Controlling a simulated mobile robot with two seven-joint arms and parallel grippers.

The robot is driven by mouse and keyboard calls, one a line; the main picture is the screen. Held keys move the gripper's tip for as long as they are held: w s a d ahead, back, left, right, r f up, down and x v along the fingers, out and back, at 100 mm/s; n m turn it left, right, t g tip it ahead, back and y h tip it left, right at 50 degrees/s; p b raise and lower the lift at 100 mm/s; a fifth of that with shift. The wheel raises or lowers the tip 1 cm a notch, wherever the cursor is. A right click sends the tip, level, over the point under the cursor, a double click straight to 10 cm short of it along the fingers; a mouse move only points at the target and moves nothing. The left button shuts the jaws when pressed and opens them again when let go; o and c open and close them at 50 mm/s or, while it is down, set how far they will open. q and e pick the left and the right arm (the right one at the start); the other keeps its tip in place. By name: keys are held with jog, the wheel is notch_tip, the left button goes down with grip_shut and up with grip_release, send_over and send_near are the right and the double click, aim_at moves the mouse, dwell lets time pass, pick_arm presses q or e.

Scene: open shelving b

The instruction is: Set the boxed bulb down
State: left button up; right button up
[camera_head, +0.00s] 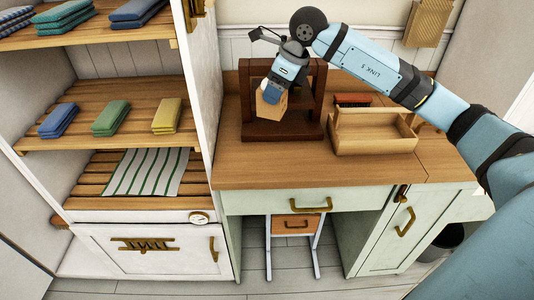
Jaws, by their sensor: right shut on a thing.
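The boxed bulb (268,106), a small tan box, is in my right gripper (273,92), which comes down from the upper right and is shut on it. The box appears in front of a dark wooden stand (248,128) with uprights, on the left part of the wooden counter (270,172). I cannot tell whether the box touches the stand or hangs above it. My left gripper is not in view.
An open wooden tray (372,143) stands right of the dark stand, with a reddish brush (352,100) behind it. The counter's front strip is clear.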

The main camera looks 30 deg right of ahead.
notch_tip(320, 180, down, 18)
jog(key=shift+d+r+p, duration=0.1)
jog(key=shift+p, duration=0.35)
jog(key=o, duration=0.9)
jog(key=shift+o, duration=0.2)
